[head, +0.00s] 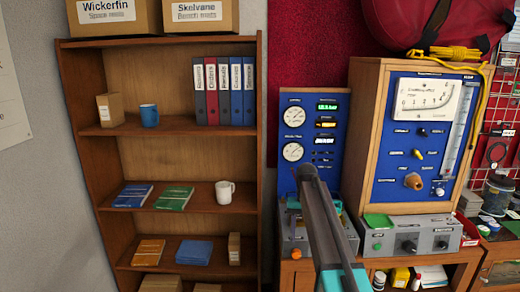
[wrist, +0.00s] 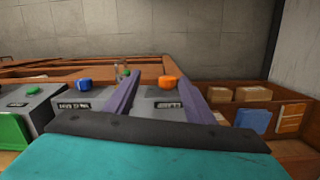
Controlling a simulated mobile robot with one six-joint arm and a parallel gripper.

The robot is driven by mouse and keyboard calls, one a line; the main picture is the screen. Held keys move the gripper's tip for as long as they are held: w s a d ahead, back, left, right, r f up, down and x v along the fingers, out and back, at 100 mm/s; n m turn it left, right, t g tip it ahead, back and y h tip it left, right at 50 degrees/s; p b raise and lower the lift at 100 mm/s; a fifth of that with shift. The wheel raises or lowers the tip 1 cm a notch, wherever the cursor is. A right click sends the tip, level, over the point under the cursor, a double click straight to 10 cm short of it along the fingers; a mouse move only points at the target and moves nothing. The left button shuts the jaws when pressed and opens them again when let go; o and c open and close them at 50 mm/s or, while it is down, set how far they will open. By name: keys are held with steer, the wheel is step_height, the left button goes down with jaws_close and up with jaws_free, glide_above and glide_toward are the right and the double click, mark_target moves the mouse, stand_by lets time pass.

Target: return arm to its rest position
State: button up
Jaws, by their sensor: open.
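My gripper (wrist: 163,80) shows in the wrist view as two purple-grey fingers standing apart, with nothing held between them. Beyond the fingers is a grey box (wrist: 160,118) with a small label and an orange knob (wrist: 168,82). A blue knob (wrist: 84,85) shows to the left of the fingers. In the head view my dark and teal arm reaches up from the bottom edge, in front of the blue gauge panel (head: 292,112). The fingers cannot be made out clearly there.
A wooden bookshelf (head: 262,150) with binders, books and mugs stands left of the arm. To the right is a wooden-cased blue test panel (head: 400,160) above a grey control box (head: 418,240). A yellow cord (head: 455,53) hangs at its side.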

steer(key=s+f+g+b, duration=0.1)
steer(key=s+f, duration=0.7)
steer(key=f, duration=0.4)
steer(key=s+f+g+b, duration=0.2)
steer(key=s+f, duration=0.5)
steer(key=f, duration=0.5)
steer(key=s+f+g+b, duration=0.1)
steer(key=s+f, duration=0.7)
steer(key=f, duration=0.4)
steer(key=s+f+b, duration=0.1)
steer(key=s+f, duration=0.4)
steer(key=s, duration=0.4)
steer(key=s+f+n+b, duration=0.1)
steer(key=s+f, duration=0.5)
steer(key=s, duration=0.4)
steer(key=s+f+n+b, duration=0.1)
steer(key=s+f, duration=0.4)
steer(key=s, duration=0.5)
steer(key=shift+s+d+f, duration=0.25)
steer(key=shift+d, duration=0.1)
jaws_close()
